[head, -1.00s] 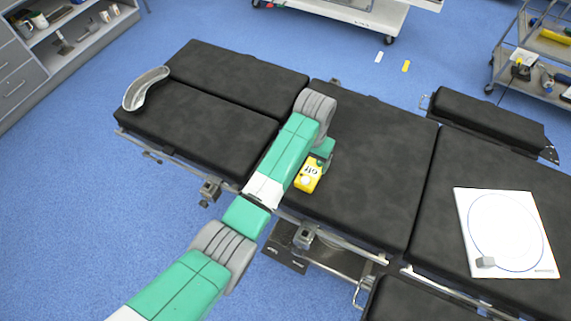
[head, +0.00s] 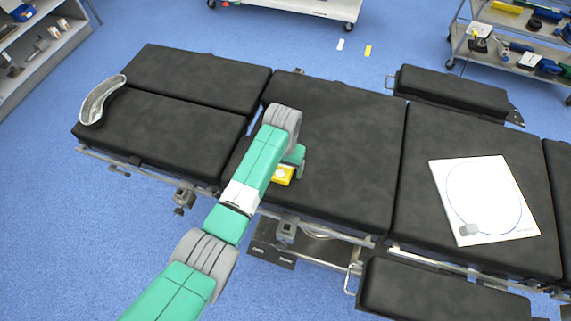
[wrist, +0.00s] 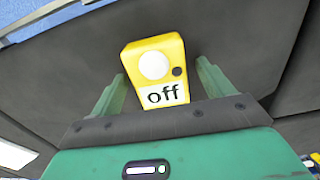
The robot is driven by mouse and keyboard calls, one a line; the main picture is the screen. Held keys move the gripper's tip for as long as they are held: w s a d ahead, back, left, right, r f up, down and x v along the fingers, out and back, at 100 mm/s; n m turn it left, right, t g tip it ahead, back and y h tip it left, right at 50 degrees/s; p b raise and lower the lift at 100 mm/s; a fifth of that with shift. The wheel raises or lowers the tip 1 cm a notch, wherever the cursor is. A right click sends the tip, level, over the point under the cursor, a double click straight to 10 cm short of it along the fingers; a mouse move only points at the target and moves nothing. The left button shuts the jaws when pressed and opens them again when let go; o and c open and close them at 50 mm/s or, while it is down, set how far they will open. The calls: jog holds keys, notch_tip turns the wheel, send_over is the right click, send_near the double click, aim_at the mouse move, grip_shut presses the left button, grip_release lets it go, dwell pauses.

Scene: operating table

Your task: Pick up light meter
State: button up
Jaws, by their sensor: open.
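The light meter is a yellow box with a white round dome, a small dark knob and a label reading "off". In the wrist view the light meter (wrist: 158,62) lies on the black table pad between the two green fingers of my gripper (wrist: 160,82). The fingers are apart, with a gap on each side of it. In the head view the light meter (head: 283,175) shows only in part, because my arm hides the rest. My gripper (head: 294,165) is mostly hidden there too.
A metal kidney dish (head: 100,100) lies on the left of the operating table (head: 340,150). The pad around the meter is clear.

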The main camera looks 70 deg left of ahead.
aim_at(284, 167)
jog(key=shift+r, duration=0.1)
jog(key=c, duration=1.2)
jog(key=shift+r, duration=0.1)
jog(key=shift+r, duration=0.25)
notch_tip(284, 167, up, 3)
jog(key=shift+w+d+r+p, duration=0.1)
jog(key=shift+r+p, duration=0.05)
jog(key=shift+p, duration=0.85)
jog(key=d+p, duration=0.1)
jog(key=d, duration=0.4)
jog(key=d+p, duration=0.1)
jog(key=d, duration=0.4)
jog(key=d+r+p, duration=0.1)
jog(key=d, duration=0.4)
jog(key=shift+w+d+p, duration=0.1)
jog(key=shift+d+p, duration=0.25)
jog(key=shift+d, duration=0.05)
